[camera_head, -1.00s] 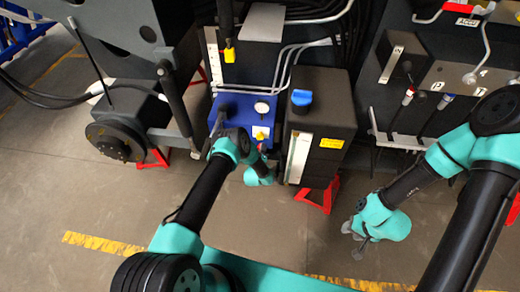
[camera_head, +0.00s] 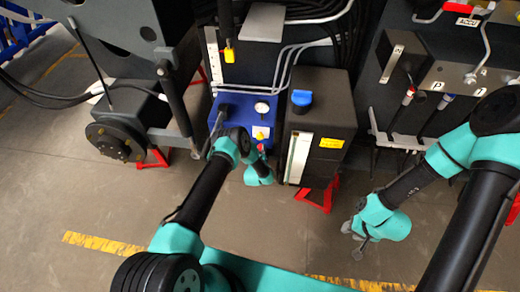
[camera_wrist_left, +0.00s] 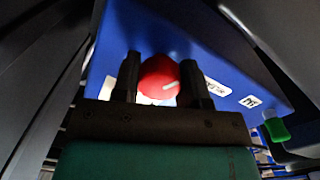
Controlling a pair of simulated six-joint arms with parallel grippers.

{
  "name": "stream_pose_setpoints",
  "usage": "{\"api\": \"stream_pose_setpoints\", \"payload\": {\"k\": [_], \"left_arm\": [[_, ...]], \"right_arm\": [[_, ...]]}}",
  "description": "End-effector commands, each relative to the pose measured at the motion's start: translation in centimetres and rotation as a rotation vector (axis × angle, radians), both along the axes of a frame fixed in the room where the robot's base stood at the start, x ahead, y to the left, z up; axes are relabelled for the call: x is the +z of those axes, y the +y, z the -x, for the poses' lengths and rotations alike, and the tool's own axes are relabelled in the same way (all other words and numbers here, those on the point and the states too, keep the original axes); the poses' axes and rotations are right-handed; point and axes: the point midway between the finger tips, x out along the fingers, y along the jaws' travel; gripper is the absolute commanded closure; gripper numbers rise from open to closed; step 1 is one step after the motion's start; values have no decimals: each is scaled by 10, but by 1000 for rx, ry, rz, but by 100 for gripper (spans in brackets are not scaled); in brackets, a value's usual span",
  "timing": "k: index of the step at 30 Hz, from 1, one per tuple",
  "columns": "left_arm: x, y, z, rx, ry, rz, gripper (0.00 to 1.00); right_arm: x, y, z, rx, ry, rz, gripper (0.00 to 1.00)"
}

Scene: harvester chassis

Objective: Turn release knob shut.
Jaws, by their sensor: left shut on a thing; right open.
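The red release knob (camera_wrist_left: 159,78) sits on the blue box (camera_head: 233,104), with a pale mark line on its face in the left wrist view. My left gripper (camera_wrist_left: 157,84) has its two dark fingers on either side of the knob and is shut on it. In the head view the knob (camera_head: 261,147) is a small red spot, mostly hidden by my left wrist. My right gripper (camera_head: 354,240) is open and empty, low over the floor at right, well apart from the box.
A dark box with a blue cap (camera_head: 302,97) stands just right of the blue box. A round gauge (camera_head: 262,107) is on the blue box. A green part (camera_wrist_left: 277,130) shows at the right in the wrist view. Red stands (camera_head: 318,196) are below. The floor in front is clear.

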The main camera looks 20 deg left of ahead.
Motion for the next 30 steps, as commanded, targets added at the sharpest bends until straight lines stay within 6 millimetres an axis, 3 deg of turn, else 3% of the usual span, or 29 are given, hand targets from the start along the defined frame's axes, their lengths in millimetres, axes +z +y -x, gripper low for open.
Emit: {"api": "stream_pose_setpoints", "payload": {"k": [30], "left_arm": [[1,0,-1,-1,135,-956,84]], "right_arm": [[0,0,0,0,0,0,57]]}}
